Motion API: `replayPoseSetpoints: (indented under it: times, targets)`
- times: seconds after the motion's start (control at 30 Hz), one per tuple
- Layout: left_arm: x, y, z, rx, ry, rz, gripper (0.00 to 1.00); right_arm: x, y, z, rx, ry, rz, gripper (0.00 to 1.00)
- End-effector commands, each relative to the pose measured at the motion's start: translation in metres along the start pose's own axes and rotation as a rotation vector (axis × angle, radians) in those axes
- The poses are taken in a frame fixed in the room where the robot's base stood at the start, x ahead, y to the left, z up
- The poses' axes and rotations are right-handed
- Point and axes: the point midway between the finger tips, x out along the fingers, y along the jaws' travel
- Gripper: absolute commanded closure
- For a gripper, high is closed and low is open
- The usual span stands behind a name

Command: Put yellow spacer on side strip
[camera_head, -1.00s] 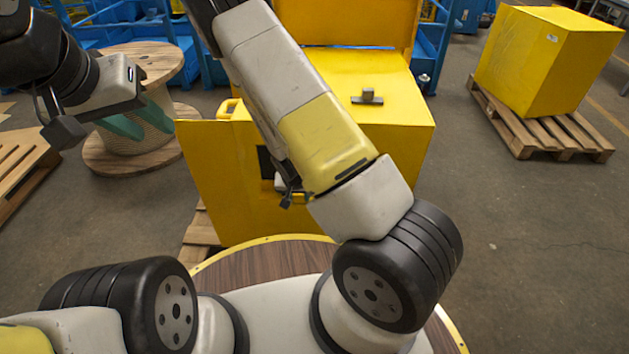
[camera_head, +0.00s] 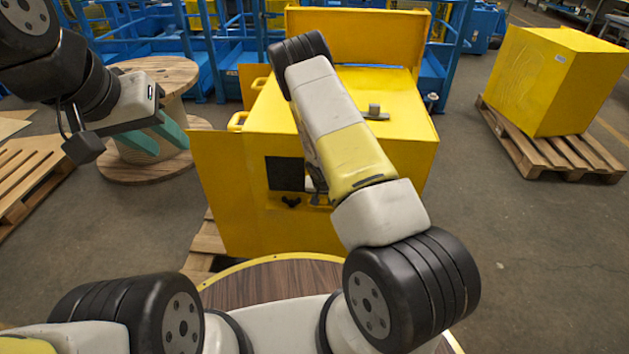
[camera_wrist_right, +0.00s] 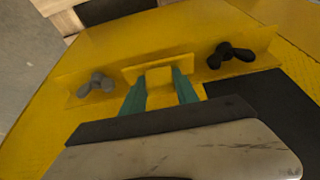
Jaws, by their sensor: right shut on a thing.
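In the right wrist view my right gripper (camera_wrist_right: 159,88) has its teal fingers closed on a small yellow block, the yellow spacer (camera_wrist_right: 159,76). The spacer is in front of the yellow side strip (camera_wrist_right: 195,65), which carries a grey wing knob (camera_wrist_right: 97,84) on the left and a black wing knob (camera_wrist_right: 230,54) on the right. I cannot tell whether the spacer touches the strip. In the head view my right arm hides the right gripper and spacer; the black knob (camera_head: 291,202) shows beside the arm. My left gripper (camera_head: 155,136) is open and empty at the left.
A yellow cabinet (camera_head: 232,190) with a raised lid stands ahead, with a dark opening (camera_head: 285,173) in its front. A wooden spool (camera_head: 165,75) is behind my left gripper. A yellow box (camera_head: 560,80) on a pallet stands right, with clear floor between.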

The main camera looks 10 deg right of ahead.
Motion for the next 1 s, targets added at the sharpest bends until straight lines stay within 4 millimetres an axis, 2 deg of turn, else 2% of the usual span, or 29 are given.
replayPoseSetpoints:
  times: [0.2, 0.3, 0.43, 0.77, 0.8, 0.9, 1.0]
  targets:
    - [0.0, 0.0, 0.0, 0.0, 0.0, 0.0, 0.64, 0.007, 0.003, -0.014, 0.001, 0.002, 0.0, 1.0]
    - [0.0, 0.0, 0.0, 0.0, 0.0, 0.0, 0.64, 0.024, 0.002, -0.003, -0.004, -0.004, 0.002, 1.0]
    - [0.0, 0.0, 0.0, 0.0, 0.0, 0.0, 0.64, 0.038, 0.002, 0.002, -0.003, -0.001, 0.001, 1.0]
    - [0.0, 0.0, 0.0, 0.0, 0.0, 0.0, 0.64, 0.041, 0.002, 0.003, -0.001, 0.0, 0.0, 1.0]
    - [0.0, 0.0, 0.0, 0.0, 0.0, 0.0, 0.64, 0.041, 0.002, 0.003, -0.001, 0.0, 0.0, 0.6]
    - [0.0, 0.0, 0.0, 0.0, 0.0, 0.0, 0.64, 0.041, 0.002, 0.003, -0.001, 0.0, 0.0, 0.42]
    - [0.0, 0.0, 0.0, 0.0, 0.0, 0.0, 0.64, 0.041, 0.002, 0.003, -0.001, 0.0, 0.0, 0.42]
